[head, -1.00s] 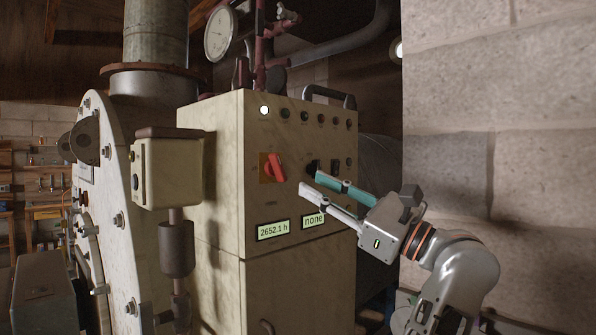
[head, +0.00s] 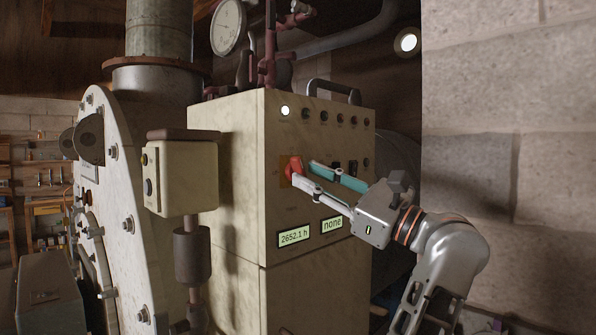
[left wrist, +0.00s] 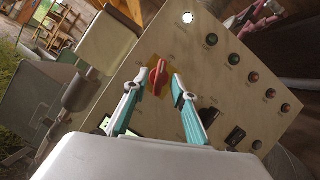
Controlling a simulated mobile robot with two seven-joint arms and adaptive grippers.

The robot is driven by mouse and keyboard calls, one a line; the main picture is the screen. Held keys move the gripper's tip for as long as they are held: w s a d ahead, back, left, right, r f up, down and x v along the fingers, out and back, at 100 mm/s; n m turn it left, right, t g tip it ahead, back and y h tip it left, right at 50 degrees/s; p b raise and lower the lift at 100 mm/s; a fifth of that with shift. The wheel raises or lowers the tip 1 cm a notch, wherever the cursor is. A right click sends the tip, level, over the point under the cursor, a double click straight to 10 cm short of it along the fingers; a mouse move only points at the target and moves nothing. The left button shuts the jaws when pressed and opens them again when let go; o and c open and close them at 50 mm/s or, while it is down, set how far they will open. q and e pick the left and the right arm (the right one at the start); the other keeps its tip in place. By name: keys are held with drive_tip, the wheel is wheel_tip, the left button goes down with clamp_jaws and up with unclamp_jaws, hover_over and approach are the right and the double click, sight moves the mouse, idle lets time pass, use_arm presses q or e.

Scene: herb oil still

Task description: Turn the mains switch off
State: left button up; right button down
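The mains switch, a red rotary handle (head: 293,168) on a yellow-orange plate, sits on the front of the cream control cabinet (head: 322,210). In the left wrist view the red handle (left wrist: 158,77) stands roughly upright in the picture. My left gripper (head: 305,172) is open at the panel, its teal and white fingers spread. In the left wrist view the gripper (left wrist: 154,83) has one finger on each side of the handle, with gaps visible. Whether either finger touches it is unclear. The fingers partly hide the switch in the head view. My right gripper is not in view.
A lit white lamp (head: 285,111) heads a row of dark lamps. A black switch (head: 337,168) sits right of the red one. Two displays (head: 294,237) are below.

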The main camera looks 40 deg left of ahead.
use_arm(q)
drive_tip(key=shift+a+r, duration=0.2)
drive_tip(key=shift+a, duration=0.35)
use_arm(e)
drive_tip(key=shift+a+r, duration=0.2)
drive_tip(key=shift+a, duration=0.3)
use_arm(q)
drive_tip(key=shift+d, duration=0.1)
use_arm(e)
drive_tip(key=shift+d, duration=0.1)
use_arm(q)
clamp_jaws()
